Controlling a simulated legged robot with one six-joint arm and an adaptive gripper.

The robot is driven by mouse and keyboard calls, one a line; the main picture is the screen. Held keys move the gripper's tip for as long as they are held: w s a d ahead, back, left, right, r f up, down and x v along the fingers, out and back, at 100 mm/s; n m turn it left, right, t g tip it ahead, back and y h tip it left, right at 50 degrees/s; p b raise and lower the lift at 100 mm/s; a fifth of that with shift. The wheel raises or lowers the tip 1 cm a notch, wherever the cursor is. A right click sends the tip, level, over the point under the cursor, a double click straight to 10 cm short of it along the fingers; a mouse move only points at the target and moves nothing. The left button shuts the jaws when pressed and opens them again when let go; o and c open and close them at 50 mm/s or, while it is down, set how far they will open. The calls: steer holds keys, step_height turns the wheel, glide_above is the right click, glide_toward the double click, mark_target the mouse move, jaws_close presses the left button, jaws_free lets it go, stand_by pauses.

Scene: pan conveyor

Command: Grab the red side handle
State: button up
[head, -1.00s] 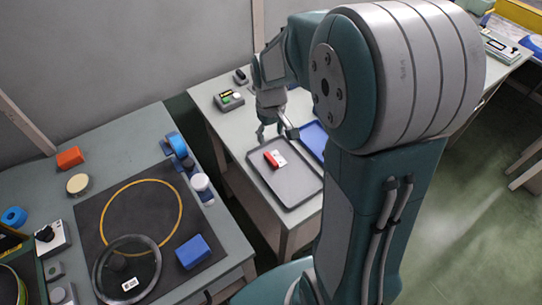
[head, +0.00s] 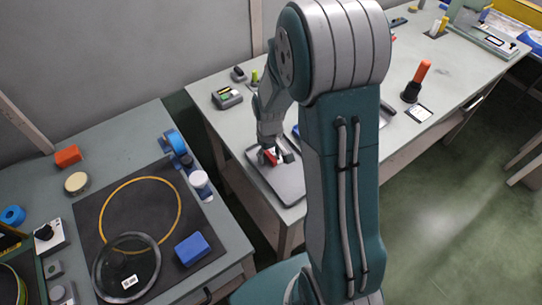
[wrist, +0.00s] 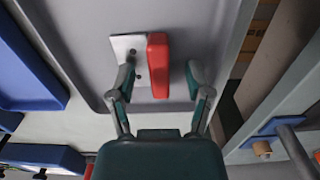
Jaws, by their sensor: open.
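The red side handle (wrist: 158,66) is a red bar fixed to a pale metal plate (wrist: 128,46) with dark screw holes. It lies on a grey tray (wrist: 200,20). In the wrist view my gripper (wrist: 160,75) is open, with one finger to each side of the red bar. The left finger overlaps the plate's edge, and a gap shows between the right finger and the bar. In the head view the red handle (head: 271,157) shows partly beside my gripper (head: 278,156), low over the tray. Whether the fingers touch the handle cannot be told.
A blue tray (wrist: 30,62) lies left of the grey tray in the wrist view. In the head view a small grey device (head: 227,97) stands behind the tray. A separate bench with a dark mat (head: 190,215) and a glass lid (head: 126,268) is at left.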

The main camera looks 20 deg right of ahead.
steer(key=shift+f, duration=0.15)
jaws_close()
